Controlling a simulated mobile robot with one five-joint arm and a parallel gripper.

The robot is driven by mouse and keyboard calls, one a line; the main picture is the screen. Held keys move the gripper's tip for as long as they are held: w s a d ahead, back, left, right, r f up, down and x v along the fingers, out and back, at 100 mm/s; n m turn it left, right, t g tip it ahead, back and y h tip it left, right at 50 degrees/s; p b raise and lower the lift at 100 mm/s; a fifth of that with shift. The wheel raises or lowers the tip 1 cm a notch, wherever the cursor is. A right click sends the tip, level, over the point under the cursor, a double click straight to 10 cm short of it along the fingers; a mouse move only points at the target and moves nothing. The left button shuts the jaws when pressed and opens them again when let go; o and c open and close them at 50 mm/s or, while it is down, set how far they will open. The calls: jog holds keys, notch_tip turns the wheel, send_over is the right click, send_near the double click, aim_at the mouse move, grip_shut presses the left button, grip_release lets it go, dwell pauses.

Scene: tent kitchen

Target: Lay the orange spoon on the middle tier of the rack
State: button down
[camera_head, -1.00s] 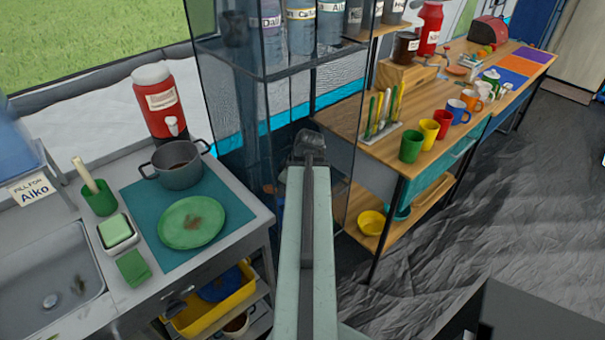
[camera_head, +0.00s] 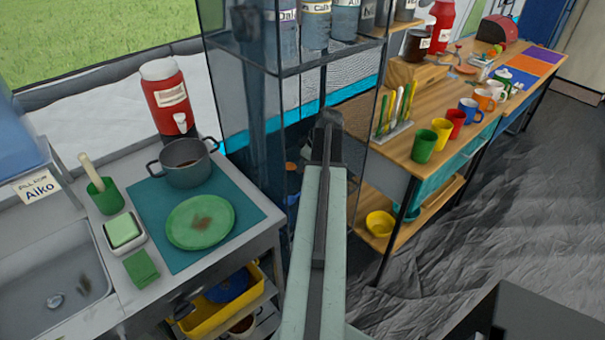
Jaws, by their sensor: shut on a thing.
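My arm (camera_head: 318,240) reaches up the middle of the picture to a dark joint (camera_head: 331,122) in front of a tall see-through shelf unit (camera_head: 275,100). My gripper's fingers do not show; the arm hides whatever lies beyond that joint. A small orange patch (camera_head: 291,167) shows just left of the arm, low at the shelf unit. It is too small to tell whether it is the orange spoon. The shelf unit carries labelled jars (camera_head: 315,25) on an upper tier. I cannot tell whether this unit is the rack, and its lower part is mostly hidden by my arm.
On the left counter stand a pot (camera_head: 186,163), a green plate (camera_head: 200,222) on a teal mat (camera_head: 160,205) and a red drink dispenser (camera_head: 168,98). On the right, a wooden table (camera_head: 455,105) bears coloured mugs (camera_head: 441,131). Open floor (camera_head: 500,215) lies at the right.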

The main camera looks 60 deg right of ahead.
notch_tip(320, 180, down, 4)
jog(key=b, duration=0.3)
jog(key=shift+s+d+r, duration=0.1)
jog(key=shift+r, duration=0.3)
jog(key=shift+f, duration=0.15)
jog(key=c, duration=1.5)
grip_release()
jog(key=p+v, duration=0.5)
jog(key=v, duration=0.1)
jog(key=p+v, duration=0.5)
jog(key=p, duration=0.1)
jog(key=shift+r, duration=0.45)
jog(key=shift+s+r+p, duration=0.15)
jog(key=shift+r+p, duration=0.1)
jog(key=shift+p, duration=0.1)
